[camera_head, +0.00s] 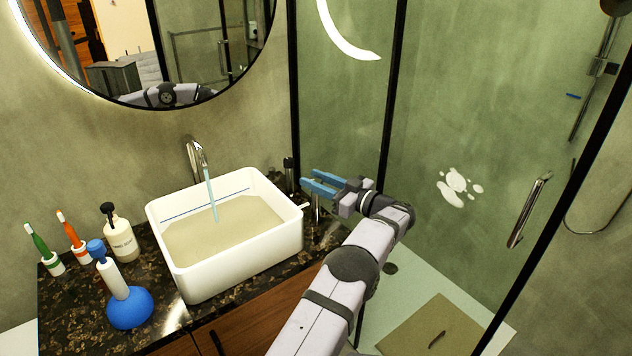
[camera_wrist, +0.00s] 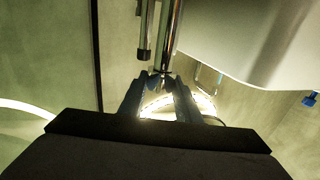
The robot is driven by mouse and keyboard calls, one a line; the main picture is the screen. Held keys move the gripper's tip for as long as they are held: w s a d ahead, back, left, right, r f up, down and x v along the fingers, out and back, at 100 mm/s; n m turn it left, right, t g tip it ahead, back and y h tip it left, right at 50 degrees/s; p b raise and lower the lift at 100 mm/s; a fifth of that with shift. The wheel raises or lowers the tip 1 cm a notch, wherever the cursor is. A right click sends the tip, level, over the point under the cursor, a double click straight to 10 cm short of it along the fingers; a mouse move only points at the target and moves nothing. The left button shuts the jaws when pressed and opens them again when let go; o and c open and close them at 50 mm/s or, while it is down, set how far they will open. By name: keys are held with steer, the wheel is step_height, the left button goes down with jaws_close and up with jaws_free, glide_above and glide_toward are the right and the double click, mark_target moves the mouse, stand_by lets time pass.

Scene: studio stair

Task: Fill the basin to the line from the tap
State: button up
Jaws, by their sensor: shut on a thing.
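The white basin (camera_head: 285,240) stands on the dark counter. A blue line (camera_head: 235,195) runs along its inner back wall. Water (camera_head: 220,237) covers the inside, its surface below the line. A stream falls from the chrome tap (camera_head: 193,160) behind the basin. My gripper (camera_head: 318,184), with blue fingers, is right of the basin at the top of a chrome post (camera_head: 318,209). In the wrist view the fingers (camera_wrist: 161,85) are closed around the top of this chrome post (camera_wrist: 171,35), which looks like the tap's handle. The gripped part is mostly hidden.
A dark-topped cylinder (camera_head: 290,172) stands behind the post. Shower glass (camera_head: 450,150) is close to my arm's right.

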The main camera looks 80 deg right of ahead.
mark_target(316, 179)
steer(key=shift+r, duration=0.1)
stand_by(0.3)
steer(key=o, duration=1.1)
steer(key=shift+c, duration=0.2)
steer(key=shift+r, duration=5)
